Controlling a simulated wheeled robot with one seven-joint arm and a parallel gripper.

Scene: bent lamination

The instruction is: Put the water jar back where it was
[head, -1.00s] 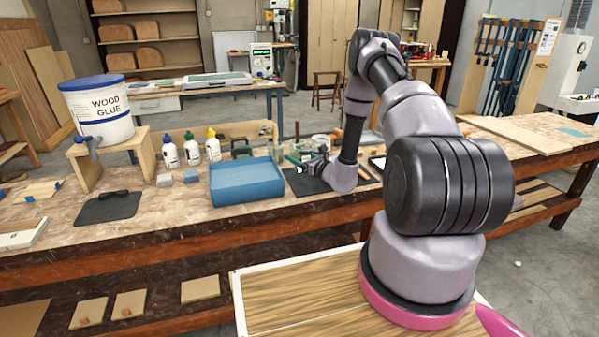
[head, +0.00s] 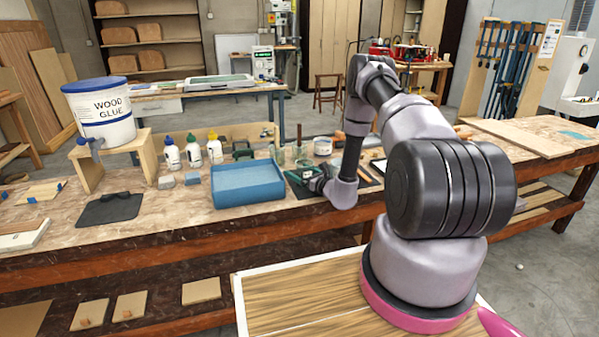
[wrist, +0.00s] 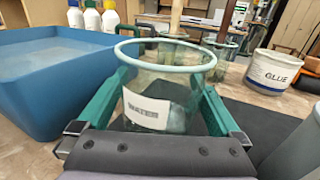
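In the head view my gripper (head: 305,176) is low over the bench, just right of the blue basin, and the jar (head: 302,161) is small and partly hidden there. Whether its base touches the dark mat (wrist: 262,125) I cannot tell.
The blue basin (head: 247,186) is close on the left, with several glue bottles (head: 193,150) behind. A white glue tub (head: 322,146) and another glass jar (wrist: 220,50) stand behind the gripper. The large wood glue bucket (head: 100,112) is at far left.

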